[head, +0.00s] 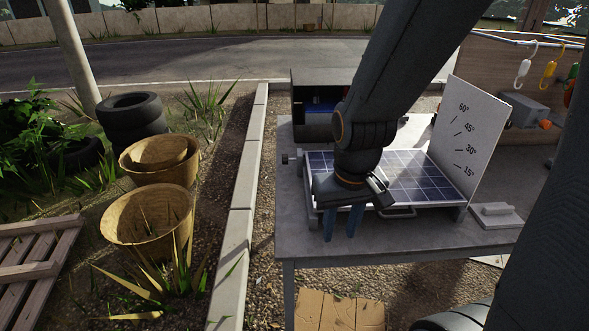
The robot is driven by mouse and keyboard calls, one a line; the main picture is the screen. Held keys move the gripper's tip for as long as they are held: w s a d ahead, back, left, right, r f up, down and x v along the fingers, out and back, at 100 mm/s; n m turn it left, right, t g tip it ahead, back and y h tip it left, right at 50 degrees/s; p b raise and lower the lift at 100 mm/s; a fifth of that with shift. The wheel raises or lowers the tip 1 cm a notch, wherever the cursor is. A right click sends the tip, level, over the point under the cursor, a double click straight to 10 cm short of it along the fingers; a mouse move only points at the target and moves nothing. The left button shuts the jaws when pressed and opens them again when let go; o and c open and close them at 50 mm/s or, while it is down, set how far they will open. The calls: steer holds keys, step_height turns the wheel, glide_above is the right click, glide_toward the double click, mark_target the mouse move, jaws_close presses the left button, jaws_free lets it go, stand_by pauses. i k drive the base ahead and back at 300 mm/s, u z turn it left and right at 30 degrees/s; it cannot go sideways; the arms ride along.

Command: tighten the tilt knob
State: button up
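A blue solar panel (412,178) lies nearly flat in a grey frame on the table (330,249). A small dark knob (286,159) sticks out at the panel's left side, by the table's left edge; I take it for the tilt knob, and cannot tell how tight it is. A white board (470,136) with angle marks from 15° to 60° stands upright at the panel's right. My gripper (342,225) points down in front of the panel's front left part, its two blue fingers apart with nothing seen between them. My arm hides part of the panel.
A dark open-fronted box (312,108) stands behind the panel. A grey box with an orange knob (545,124) is at the right, below hanging coloured hooks (548,70). The table's front left is clear.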

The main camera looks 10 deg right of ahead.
mark_target(285, 160)
steer(key=k, duration=1.15)
steer(key=z, duration=0.3)
steer(key=i, duration=1.55)
steer(key=u, duration=0.6)
